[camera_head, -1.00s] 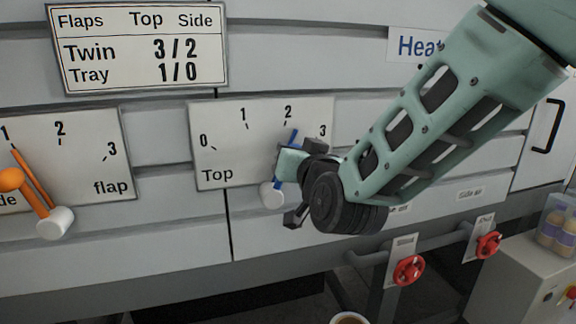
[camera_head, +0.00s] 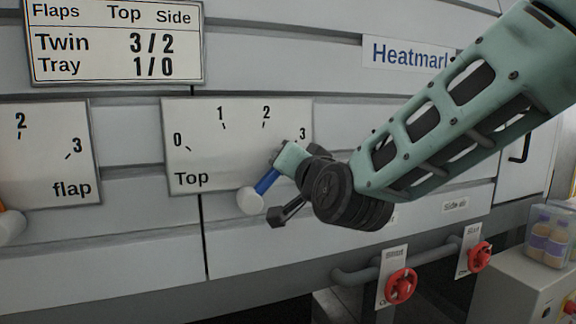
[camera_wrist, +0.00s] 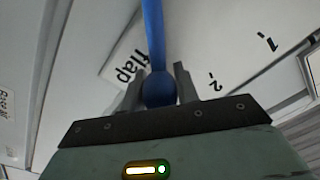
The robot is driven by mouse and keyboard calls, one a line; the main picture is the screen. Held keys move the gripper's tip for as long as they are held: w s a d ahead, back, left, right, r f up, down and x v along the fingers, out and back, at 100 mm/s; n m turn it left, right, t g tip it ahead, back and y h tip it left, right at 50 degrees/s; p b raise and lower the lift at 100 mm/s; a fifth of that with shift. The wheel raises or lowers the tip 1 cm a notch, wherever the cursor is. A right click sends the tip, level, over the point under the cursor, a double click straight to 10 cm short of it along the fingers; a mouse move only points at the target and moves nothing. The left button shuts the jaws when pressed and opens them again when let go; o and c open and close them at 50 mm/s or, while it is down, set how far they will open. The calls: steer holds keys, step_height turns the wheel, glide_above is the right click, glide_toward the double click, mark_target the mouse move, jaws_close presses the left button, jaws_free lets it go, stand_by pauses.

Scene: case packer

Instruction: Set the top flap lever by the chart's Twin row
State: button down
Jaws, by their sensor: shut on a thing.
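The chart (camera_head: 115,42) reads Twin 3/2 and Tray 1/0 under Top and Side. The Top dial plate (camera_head: 215,165) carries marks 0 to 3. The blue top flap lever (camera_head: 266,182) rises up and right from its white hub (camera_head: 250,201), toward the 3. Its tip is hidden behind my gripper in the head view. My gripper (camera_head: 283,184) is at the dial's lower right. In the wrist view, its fingers sit on both sides of the lever's round blue knob (camera_wrist: 158,90), shut on it. An upside-down dial plate shows behind.
The side flap dial (camera_head: 45,160) is partly cut off at the left, with its white hub (camera_head: 10,227) at the edge. Red valve wheels (camera_head: 400,286) on pipes stand at lower right. A clear box of bottles (camera_head: 548,238) sits on a cabinet at the right edge.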

steer(key=shift+f, duration=0.1)
steer(key=c, duration=1.1)
jaws_free()
steer(key=shift+o, duration=0.2)
steer(key=shift+s+d, duration=0.1)
steer(key=shift+s, duration=0.05)
steer(key=b+v, duration=0.3)
steer(key=v, duration=1.4)
